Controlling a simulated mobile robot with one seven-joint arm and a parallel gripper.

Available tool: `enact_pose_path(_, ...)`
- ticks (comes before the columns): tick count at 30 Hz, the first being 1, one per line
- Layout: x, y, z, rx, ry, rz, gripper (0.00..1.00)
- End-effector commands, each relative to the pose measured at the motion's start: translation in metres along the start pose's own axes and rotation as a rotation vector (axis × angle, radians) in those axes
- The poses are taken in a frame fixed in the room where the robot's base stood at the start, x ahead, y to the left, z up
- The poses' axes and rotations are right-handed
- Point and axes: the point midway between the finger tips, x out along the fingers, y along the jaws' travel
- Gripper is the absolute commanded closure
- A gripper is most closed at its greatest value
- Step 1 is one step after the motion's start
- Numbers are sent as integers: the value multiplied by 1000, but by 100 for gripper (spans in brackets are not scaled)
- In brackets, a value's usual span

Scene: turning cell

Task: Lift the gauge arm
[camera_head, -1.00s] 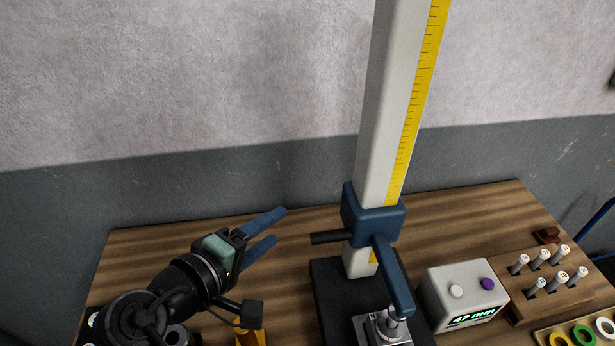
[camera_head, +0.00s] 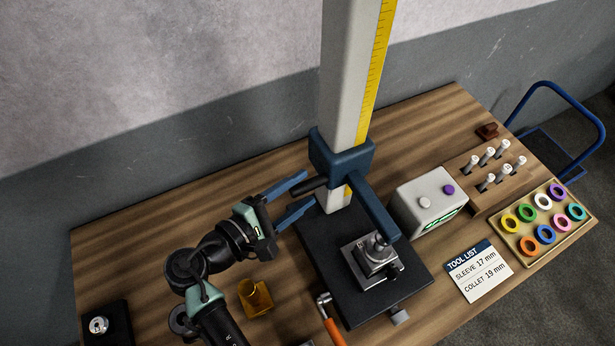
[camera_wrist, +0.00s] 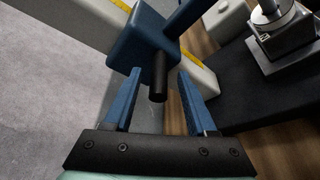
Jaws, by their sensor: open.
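The gauge arm is a blue block (camera_head: 342,157) around a pale upright column (camera_head: 350,70) with a yellow scale. A blue bar (camera_head: 373,205) reaches from it over a metal fixture (camera_head: 372,258), and a black handle (camera_head: 307,188) sticks out to the left. My gripper (camera_head: 293,197) is open beside the block. Its blue fingers lie on either side of the handle. In the wrist view the handle (camera_wrist: 159,78) shows between the fingertips (camera_wrist: 157,85), with gaps to both fingers.
An amber cup (camera_head: 255,298) and an orange-handled tool (camera_head: 333,329) lie near my arm. Left of the table is mostly clear.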

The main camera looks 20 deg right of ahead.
Motion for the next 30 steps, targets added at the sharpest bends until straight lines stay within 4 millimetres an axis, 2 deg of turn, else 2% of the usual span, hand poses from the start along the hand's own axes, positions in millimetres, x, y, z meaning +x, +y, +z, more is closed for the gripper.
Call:
enact_pose_path(3,15,2,1,1,-2,-1,43)
enact_pose_path(6,23,1,0,1,-1,0,43)
enact_pose_path(16,26,0,0,2,0,1,43)
enact_pose_path(17,26,0,0,2,0,1,47)
enact_pose_path(26,26,0,0,2,1,1,100)
enact_pose_path(30,26,0,0,2,1,0,100)
